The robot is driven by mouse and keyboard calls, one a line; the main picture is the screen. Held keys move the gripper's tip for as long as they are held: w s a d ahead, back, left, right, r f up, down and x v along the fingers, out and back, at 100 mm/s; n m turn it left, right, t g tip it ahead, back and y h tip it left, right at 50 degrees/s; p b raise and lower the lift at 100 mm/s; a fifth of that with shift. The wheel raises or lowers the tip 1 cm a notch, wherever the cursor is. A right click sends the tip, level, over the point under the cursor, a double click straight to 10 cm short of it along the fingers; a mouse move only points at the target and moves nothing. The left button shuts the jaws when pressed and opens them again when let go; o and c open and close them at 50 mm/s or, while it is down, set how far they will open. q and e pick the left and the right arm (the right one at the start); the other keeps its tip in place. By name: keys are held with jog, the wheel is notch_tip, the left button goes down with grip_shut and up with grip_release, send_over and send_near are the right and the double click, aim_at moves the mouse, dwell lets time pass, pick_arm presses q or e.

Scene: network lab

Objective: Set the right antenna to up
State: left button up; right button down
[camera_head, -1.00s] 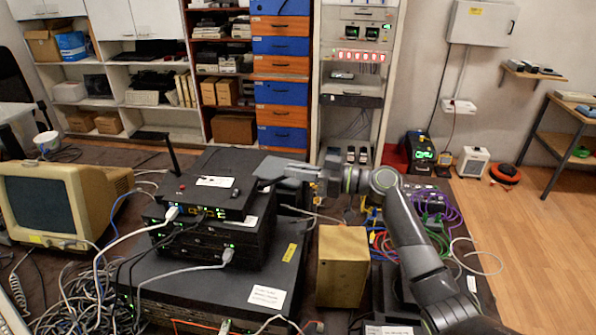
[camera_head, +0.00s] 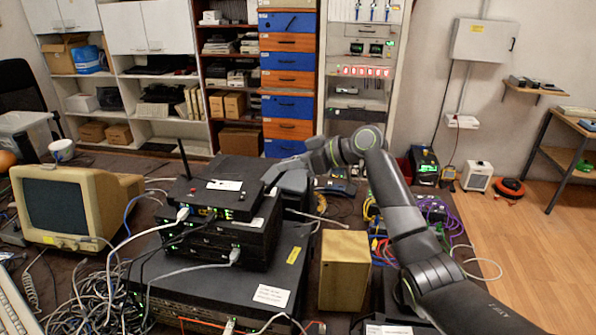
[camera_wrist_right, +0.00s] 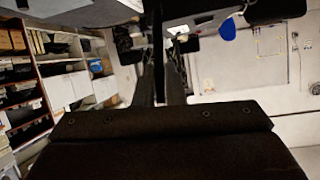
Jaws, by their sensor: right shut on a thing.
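A black router (camera_head: 208,200) lies on top of a stack of dark devices in the head view. Its left antenna (camera_head: 184,160) stands nearly upright at the back left corner. My right gripper (camera_head: 270,182) is at the router's right side, pointing left and down. In the right wrist view the fingers are shut on a thin dark bar, the right antenna (camera_wrist_right: 158,55), which runs between them. In the head view the gripper hides most of this antenna, so its angle is hard to tell. My left gripper is not in view.
A beige monitor (camera_head: 68,205) stands left of the stack. Loose cables (camera_head: 95,290) lie in front of it. A tan box (camera_head: 344,272) stands right of the stack, under my right arm. Shelves and a rack (camera_head: 362,100) line the back wall.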

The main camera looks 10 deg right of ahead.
jog(key=a+r+h+p, duration=0.1)
jog(key=w+a+r+g+h+p, duration=0.1)
jog(key=h+p, duration=0.1)
jog(key=shift+a, duration=0.35)
jog(key=shift+w+a+g+h+p, duration=0.35)
jog(key=shift+a+g+h+p, duration=0.25)
jog(key=shift+a+h+p, duration=0.25)
jog(key=shift+w+h, duration=0.1)
jog(key=shift+h, duration=0.15)
jog(key=shift+f, duration=0.1)
jog(key=c, duration=1.5)
grip_release()
